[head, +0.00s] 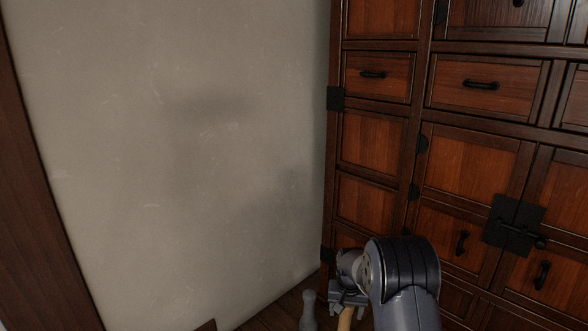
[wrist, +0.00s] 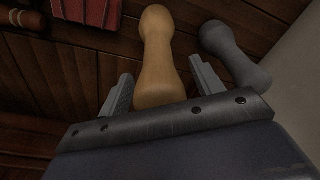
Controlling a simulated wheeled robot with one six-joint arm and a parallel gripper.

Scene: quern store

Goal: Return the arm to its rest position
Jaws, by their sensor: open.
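My gripper (wrist: 161,70) is open, with one finger on each side of a tan, waisted, pestle-like object (wrist: 160,60). Gaps show between the fingers and this object, and its near end is hidden behind the gripper's edge. In the head view my gripper (head: 346,296) is low, in front of the cabinet, and partly hidden by my arm. A bit of the tan object (head: 345,319) shows just below it.
A grey object of similar shape (wrist: 235,52) stands close to the right finger; it also shows in the head view (head: 308,312). A dark wooden cabinet (head: 385,140) fills the right, a pale wall (head: 170,150) the left. A red object (wrist: 88,10) lies at the upper left of the wrist view.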

